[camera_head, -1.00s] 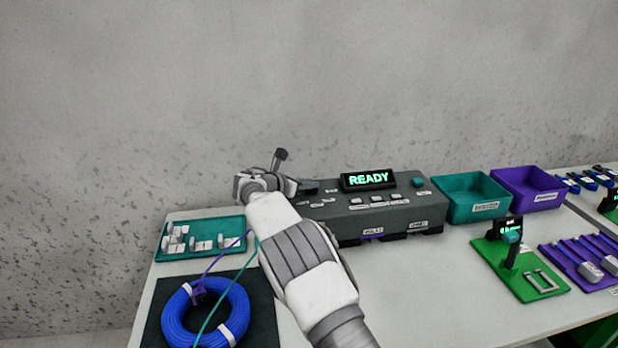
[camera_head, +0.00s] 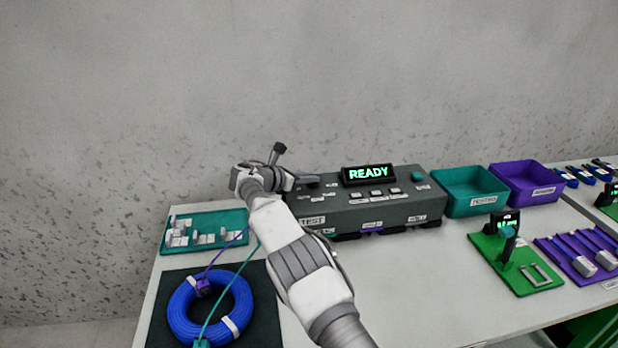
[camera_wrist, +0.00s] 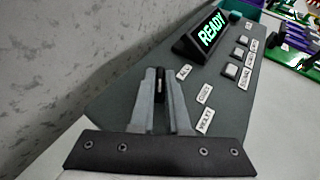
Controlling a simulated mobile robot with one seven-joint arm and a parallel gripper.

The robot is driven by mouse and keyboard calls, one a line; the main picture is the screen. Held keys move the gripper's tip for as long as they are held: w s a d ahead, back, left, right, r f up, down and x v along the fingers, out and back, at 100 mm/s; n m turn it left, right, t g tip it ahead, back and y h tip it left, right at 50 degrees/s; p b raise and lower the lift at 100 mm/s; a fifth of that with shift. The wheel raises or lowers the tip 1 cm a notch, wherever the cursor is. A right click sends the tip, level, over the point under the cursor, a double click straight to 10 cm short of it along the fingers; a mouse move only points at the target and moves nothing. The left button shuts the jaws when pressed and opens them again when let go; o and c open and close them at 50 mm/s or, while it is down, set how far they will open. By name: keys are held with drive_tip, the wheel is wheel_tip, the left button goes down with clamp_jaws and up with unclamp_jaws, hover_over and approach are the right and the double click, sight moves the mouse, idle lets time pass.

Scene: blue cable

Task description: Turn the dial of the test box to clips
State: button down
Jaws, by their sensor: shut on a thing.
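The grey test box (camera_head: 395,211) stands at the back of the table, its screen (camera_head: 368,174) lit READY. My gripper (camera_head: 308,181) is over the left end of its top. In the wrist view the fingers of my gripper (camera_wrist: 160,82) are close together, with a dark piece of the dial (camera_wrist: 160,77) between their tips. The rest of the dial is hidden by the fingers. Small white labels, one reading ALL (camera_wrist: 184,72), lie in an arc to the right of the fingers.
A blue cable coil (camera_head: 211,309) lies on a dark mat at the front left, before a teal tray (camera_head: 205,232) of small white parts. A teal bin (camera_head: 470,190) and a purple bin (camera_head: 525,183) stand right of the box.

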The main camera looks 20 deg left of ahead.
drive_tip(key=c, duration=0.9)
unclamp_jaws()
drive_tip(key=shift+d, duration=0.1)
drive_tip(key=p+v, duration=0.1)
drive_tip(key=v, duration=1.6)
drive_tip(key=shift+r, duration=0.2)
